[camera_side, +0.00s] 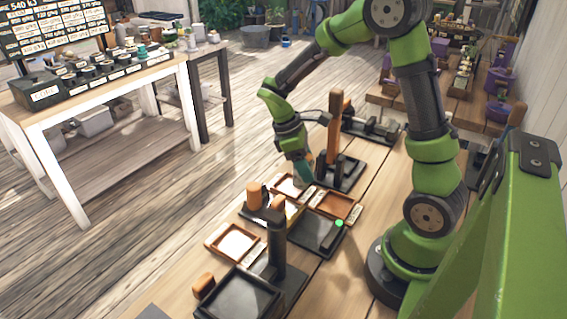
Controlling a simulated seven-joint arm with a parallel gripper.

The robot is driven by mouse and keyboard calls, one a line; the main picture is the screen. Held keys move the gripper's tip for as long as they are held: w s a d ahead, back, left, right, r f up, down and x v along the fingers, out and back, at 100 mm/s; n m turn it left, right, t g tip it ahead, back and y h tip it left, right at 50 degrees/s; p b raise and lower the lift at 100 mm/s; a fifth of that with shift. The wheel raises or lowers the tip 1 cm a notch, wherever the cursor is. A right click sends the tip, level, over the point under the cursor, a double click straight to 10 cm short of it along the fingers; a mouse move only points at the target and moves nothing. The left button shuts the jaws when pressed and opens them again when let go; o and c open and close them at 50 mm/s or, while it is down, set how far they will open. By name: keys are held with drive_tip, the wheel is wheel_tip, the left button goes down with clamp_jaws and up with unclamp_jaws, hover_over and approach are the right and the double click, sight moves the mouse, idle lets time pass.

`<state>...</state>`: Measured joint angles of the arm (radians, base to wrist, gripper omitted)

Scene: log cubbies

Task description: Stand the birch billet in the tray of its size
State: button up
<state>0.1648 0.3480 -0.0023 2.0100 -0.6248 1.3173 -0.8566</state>
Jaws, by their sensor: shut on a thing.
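My gripper (302,180) points down over the back of the group of small trays and is shut on a billet. The billet is small and mostly hidden behind the fingers; I take it for the birch billet, but its bark does not show clearly. A pale-floored tray (285,184) lies just below and left of my gripper. Another pale-floored tray (236,243) is at the front left, and a brown tray (338,206) is at the right. I cannot tell whether the held billet touches a tray.
An orange-brown billet (254,195) stands left of my gripper; another (204,284) lies near the front. A dark post (277,243) rises in front of the trays, and a wooden post (335,125) behind. A black tray (238,299) sits at the front. A green spot (339,223) shows at the right.

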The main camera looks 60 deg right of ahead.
sight(294, 168)
drive_tip(key=w, duration=0.1)
drive_tip(key=w+d, duration=0.1)
drive_tip(key=w, duration=0.2)
drive_tip(key=shift+w+d+f, duration=0.1)
drive_tip(key=shift+d+f, duration=0.1)
drive_tip(key=shift+f, duration=1.75)
drive_tip(key=o, duration=1.2)
drive_tip(key=shift+f, duration=0.15)
